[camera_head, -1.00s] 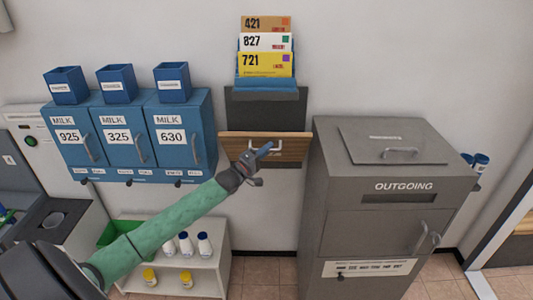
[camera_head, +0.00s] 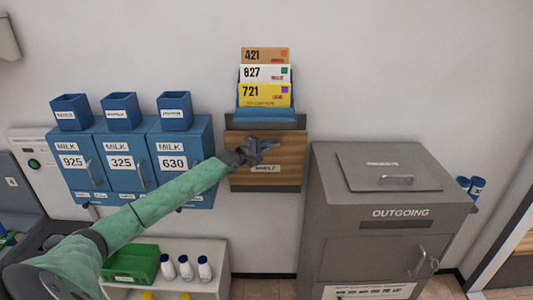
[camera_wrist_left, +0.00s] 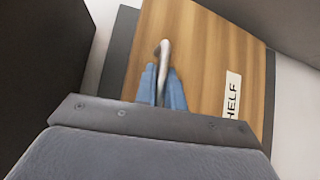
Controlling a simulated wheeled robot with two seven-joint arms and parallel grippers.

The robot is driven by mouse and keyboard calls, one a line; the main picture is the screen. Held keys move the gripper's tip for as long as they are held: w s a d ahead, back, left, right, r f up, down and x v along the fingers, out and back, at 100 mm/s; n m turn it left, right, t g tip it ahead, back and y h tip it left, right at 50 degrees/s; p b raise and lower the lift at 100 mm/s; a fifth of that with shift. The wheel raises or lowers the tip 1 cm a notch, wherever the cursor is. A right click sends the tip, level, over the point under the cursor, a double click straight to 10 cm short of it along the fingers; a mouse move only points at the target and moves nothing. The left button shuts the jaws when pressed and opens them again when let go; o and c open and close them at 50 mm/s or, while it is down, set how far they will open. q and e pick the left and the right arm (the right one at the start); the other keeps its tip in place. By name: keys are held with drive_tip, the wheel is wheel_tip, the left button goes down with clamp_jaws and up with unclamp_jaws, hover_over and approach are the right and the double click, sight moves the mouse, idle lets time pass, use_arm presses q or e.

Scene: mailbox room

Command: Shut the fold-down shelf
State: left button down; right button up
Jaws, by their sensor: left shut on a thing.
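The fold-down shelf (camera_head: 288,172) is a wooden panel on the wall, below the blue letter rack. It now stands up nearly flat against its dark wall frame; I cannot tell whether a small gap is left. My left gripper (camera_head: 264,149) is at the panel's upper part, shut on the shelf handle. In the left wrist view the panel (camera_wrist_left: 205,60) fills the middle, with a white label reading "HELF". The blue fingers (camera_wrist_left: 162,85) are closed around the pale metal handle (camera_wrist_left: 163,52). My right gripper is not in view.
The letter rack (camera_head: 265,115) with several numbered envelopes sits just above the shelf. Blue milk boxes (camera_head: 180,160) hang to the left, and a grey outgoing mailbox (camera_head: 380,240) stands to the right. A white low shelf (camera_head: 205,290) with a green bin (camera_head: 131,263) and bottles is below.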

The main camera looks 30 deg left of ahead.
use_arm(q)
drive_tip(key=shift+w+a+r+n+g, duration=0.2)
drive_tip(key=shift+w+a, duration=0.15)
drive_tip(key=shift+w, duration=0.15)
drive_tip(key=shift+w+a+r+n+g, duration=0.1)
drive_tip(key=shift+w+a+r+n, duration=0.1)
drive_tip(key=shift+w+a, duration=0.25)
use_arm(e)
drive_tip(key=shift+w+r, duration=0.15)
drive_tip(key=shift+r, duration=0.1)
use_arm(q)
drive_tip(key=shift+w+r, duration=0.1)
drive_tip(key=shift+r, duration=0.1)
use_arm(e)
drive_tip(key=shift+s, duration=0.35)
use_arm(q)
drive_tip(key=c, duration=1.6)
unclamp_jaws()
drive_tip(key=shift+o, duration=0.6)
drive_tip(key=shift+f, duration=0.1)
drive_tip(key=b+v, duration=0.3)
drive_tip(key=v, duration=0.4)
drive_tip(key=shift+s, duration=0.4)
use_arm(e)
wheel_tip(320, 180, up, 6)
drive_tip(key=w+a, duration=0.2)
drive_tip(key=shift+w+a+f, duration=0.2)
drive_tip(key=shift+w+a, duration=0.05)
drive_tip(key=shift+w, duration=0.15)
